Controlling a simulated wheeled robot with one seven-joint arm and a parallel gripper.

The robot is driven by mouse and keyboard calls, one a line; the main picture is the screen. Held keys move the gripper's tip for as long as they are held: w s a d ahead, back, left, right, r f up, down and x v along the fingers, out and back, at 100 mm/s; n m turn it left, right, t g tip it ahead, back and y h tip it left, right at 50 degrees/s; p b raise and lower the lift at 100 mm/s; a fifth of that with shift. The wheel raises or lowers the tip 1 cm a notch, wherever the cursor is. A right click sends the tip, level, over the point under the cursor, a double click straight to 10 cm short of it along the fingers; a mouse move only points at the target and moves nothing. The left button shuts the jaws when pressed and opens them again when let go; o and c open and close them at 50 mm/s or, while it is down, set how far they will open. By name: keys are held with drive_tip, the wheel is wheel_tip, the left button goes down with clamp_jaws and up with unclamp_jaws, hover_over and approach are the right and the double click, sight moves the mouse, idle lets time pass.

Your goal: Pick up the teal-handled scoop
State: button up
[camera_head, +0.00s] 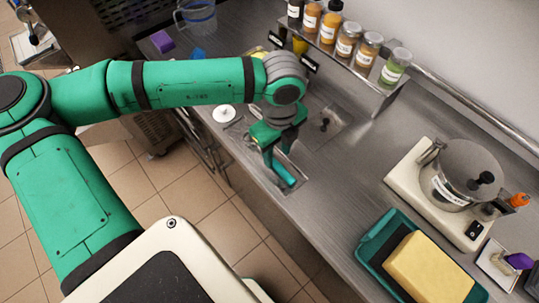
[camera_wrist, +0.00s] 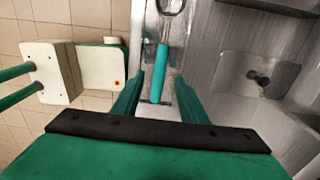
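The teal-handled scoop (camera_head: 286,173) lies in a shallow metal tray (camera_wrist: 153,113) set along the counter's front edge. In the wrist view its teal handle (camera_wrist: 160,68) points toward me, and a rounded metal end shows at the top edge, partly cut off. My gripper (camera_head: 275,153) reaches down over the tray from above. In the wrist view my gripper (camera_wrist: 160,77) is open, with one green finger on each side of the handle and gaps between. The rest of the scoop is hidden by my gripper in the head view.
A small sink (camera_head: 324,123) lies right of the tray. A shelf of topping jars (camera_head: 346,40) stands behind. A white lid (camera_head: 223,113) lies left.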

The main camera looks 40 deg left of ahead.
sight(276, 164)
wheel_tip(276, 164, down, 5)
idle(0.3)
drive_tip(key=shift+a, duration=0.1)
clamp_jaws()
